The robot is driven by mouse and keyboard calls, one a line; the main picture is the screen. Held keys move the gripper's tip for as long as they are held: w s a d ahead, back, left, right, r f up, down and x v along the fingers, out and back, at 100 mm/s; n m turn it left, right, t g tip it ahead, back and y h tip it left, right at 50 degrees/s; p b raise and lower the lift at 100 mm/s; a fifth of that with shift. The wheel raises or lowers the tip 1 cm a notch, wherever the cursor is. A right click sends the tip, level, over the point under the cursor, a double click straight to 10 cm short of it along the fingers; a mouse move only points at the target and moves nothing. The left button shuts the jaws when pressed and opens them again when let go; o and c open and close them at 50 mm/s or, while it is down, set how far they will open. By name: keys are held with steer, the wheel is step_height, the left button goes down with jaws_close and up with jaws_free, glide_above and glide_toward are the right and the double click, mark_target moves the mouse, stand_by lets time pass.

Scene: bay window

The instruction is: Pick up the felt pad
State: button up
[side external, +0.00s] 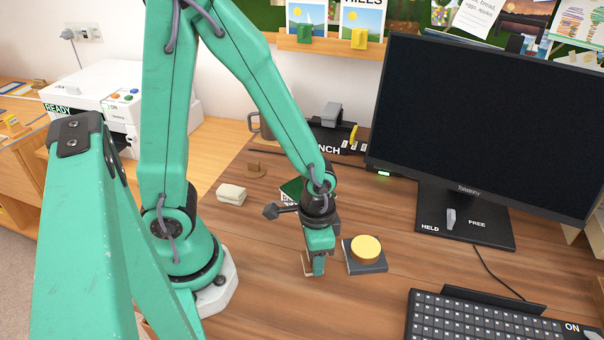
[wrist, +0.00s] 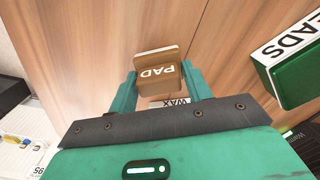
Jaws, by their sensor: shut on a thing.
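The felt pad (wrist: 158,74) is a small tan block marked PAD, with a wider plate at its far end. In the wrist view it sits between the two green fingers of my gripper (wrist: 160,83), which are shut on it. In the side view my gripper (side external: 316,268) points down low over the wooden desk, and only a pale edge of the pad shows beside the finger. I cannot tell whether the pad touches the desk.
A yellow disc (side external: 366,248) on a dark square base is close right of my gripper. A green box (wrist: 291,72) stands right in the wrist view. A folded cream cloth (side external: 231,194), keyboard (side external: 490,318) and monitor (side external: 480,130) surround the area.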

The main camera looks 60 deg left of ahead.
steer(key=shift+r, duration=4.6)
steer(key=shift+o, duration=0.8)
steer(key=shift+c, duration=0.4)
